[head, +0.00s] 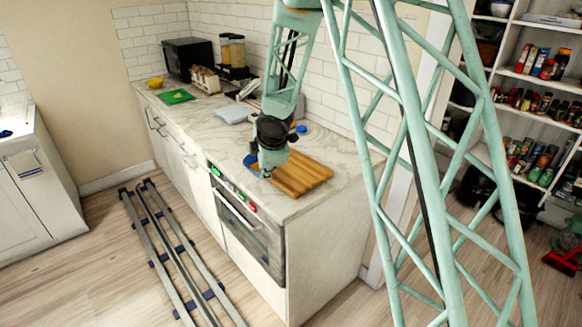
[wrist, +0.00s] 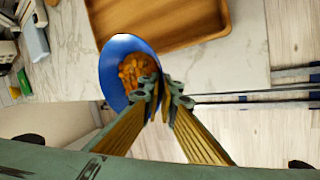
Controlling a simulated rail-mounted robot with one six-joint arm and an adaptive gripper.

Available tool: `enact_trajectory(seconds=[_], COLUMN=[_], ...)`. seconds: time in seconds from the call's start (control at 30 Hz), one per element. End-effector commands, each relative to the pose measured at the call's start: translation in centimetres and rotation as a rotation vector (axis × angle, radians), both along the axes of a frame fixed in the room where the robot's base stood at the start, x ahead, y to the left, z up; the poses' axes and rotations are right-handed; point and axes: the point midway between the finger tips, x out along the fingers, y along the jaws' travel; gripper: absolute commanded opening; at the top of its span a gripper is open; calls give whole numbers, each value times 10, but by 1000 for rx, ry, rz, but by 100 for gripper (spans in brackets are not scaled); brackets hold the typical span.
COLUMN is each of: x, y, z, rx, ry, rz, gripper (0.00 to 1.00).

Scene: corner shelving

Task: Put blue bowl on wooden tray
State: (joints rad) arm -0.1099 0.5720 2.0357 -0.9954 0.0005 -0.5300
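The blue bowl (wrist: 112,62) holds orange-brown pieces of food. In the wrist view it is left of my gripper (wrist: 164,82), near the counter's front edge. The fingertips are close together at the bowl's right rim and appear to pinch it. In the head view only a blue sliver of the bowl (head: 250,161) shows beside my gripper (head: 264,174). The wooden tray (head: 305,178) lies on the counter just right of the gripper. Its bare surface also shows at the top of the wrist view (wrist: 165,22). I cannot tell whether the bowl touches the counter.
The marble counter (head: 190,118) has clear room left of the bowl. Further back are a grey flat object (head: 234,113), a green board (head: 176,97), a yellow bowl (head: 154,83) and a black microwave (head: 188,58). A small blue item (head: 301,128) lies behind the tray.

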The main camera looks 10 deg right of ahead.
Motion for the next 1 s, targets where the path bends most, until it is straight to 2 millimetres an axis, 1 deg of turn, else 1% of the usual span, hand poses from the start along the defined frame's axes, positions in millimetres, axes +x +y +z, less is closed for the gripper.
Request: enact_trajectory(seconds=[0.03,0.3,1.0], x=[4,22,66], y=[-6,-33,-98], z=[2,0,-8], rx=[1,0,0], ry=[0,0,-1], rz=[-1,-1,-1], gripper=[0,0,0])
